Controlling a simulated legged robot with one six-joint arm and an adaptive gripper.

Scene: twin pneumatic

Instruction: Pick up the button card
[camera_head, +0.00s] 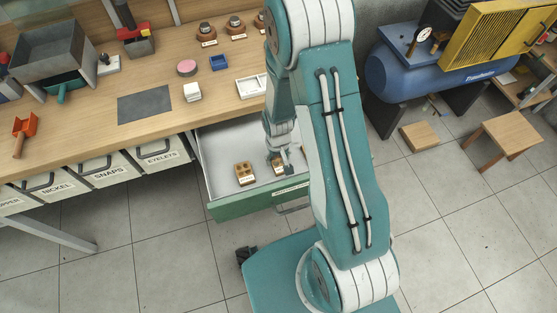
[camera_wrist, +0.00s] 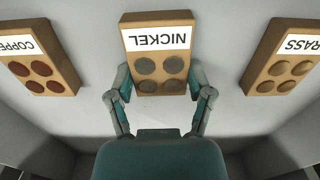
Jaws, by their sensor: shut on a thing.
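My gripper (camera_wrist: 158,82) is shut on the nickel button card (camera_wrist: 157,57), one finger on each side of its lower end. The card is a tan block with a white NICKEL label, upside down in the wrist view, and several grey buttons. A copper card (camera_wrist: 40,62) with reddish buttons is to its left and a brass card (camera_wrist: 282,58) to its right, both apart from my fingers. In the head view my gripper (camera_head: 280,155) reaches into the open drawer (camera_head: 222,155). I cannot tell whether the nickel card touches the drawer floor.
The drawer's green front (camera_head: 235,207) and side walls surround the cards. A blue compressor (camera_head: 420,75) stands at right.

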